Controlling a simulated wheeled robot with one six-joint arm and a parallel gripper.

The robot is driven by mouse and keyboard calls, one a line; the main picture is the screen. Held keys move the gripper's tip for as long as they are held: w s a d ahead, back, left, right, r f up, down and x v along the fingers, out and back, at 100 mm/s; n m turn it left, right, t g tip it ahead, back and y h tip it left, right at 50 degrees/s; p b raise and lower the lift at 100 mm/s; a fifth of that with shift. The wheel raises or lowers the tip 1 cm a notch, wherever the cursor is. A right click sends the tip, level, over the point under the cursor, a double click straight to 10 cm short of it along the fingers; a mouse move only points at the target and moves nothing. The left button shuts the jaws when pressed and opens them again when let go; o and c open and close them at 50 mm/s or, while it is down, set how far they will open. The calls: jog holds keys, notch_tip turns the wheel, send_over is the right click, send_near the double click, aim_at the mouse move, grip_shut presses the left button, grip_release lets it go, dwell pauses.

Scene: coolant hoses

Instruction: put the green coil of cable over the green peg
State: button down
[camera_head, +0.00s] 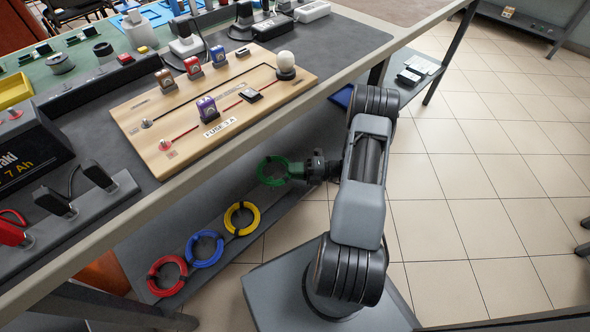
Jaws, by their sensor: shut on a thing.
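The green coil of cable (262,177) is a ring at the lower shelf, below the front edge of the workbench. My gripper (294,169) reaches in from the right and is shut on the coil's right side. Whether the coil touches the shelf or hangs just above it, I cannot tell. I cannot make out a green peg in this view; it may be hidden or out of frame.
A yellow coil (230,218), a blue coil (193,258) and a red coil (153,278) lie in a row on the lower shelf (222,262). The workbench edge (215,150) runs close above. A wooden fuse board (190,135) sits on the bench. Tiled floor is clear at right.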

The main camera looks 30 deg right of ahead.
jog(key=shift+f+b, duration=2)
jog(key=shift+f, duration=1.7)
jog(key=c, duration=0.9)
grip_release()
jog(key=shift+o, duration=0.2)
jog(key=shift+d, duration=0.1)
jog(key=p+v, duration=0.3)
jog(key=v, duration=1)
jog(key=shift+s+d, duration=0.2)
jog(key=shift+d, duration=0.1)
